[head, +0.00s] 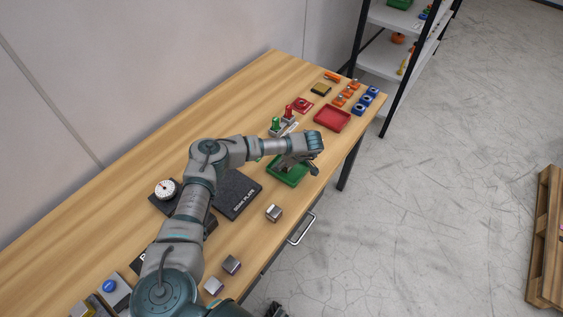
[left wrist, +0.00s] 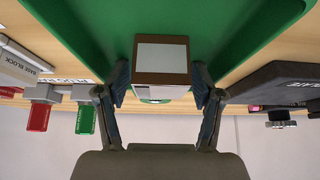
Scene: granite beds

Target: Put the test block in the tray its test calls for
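The test block (left wrist: 161,55), with a grey face and brown edges, sits between the two fingers of my left gripper (left wrist: 160,85) in the left wrist view. The fingertips appear to touch it on both sides. It is over the green tray (left wrist: 95,25); whether it rests on the tray floor I cannot tell. In the head view my left gripper (head: 291,161) is at the green tray (head: 284,179), and the hand hides the block. A dark piece at the bottom edge may be my right gripper (head: 275,310); its fingers are not clear.
A red tray (head: 332,118) stands farther along the bench. Green and red plug gauges (head: 276,125) stand behind the green tray. A black plate (head: 237,193) and a dial gauge (head: 167,188) lie nearer. Metal blocks (head: 274,212), (head: 231,264), (head: 214,286) sit near the front edge.

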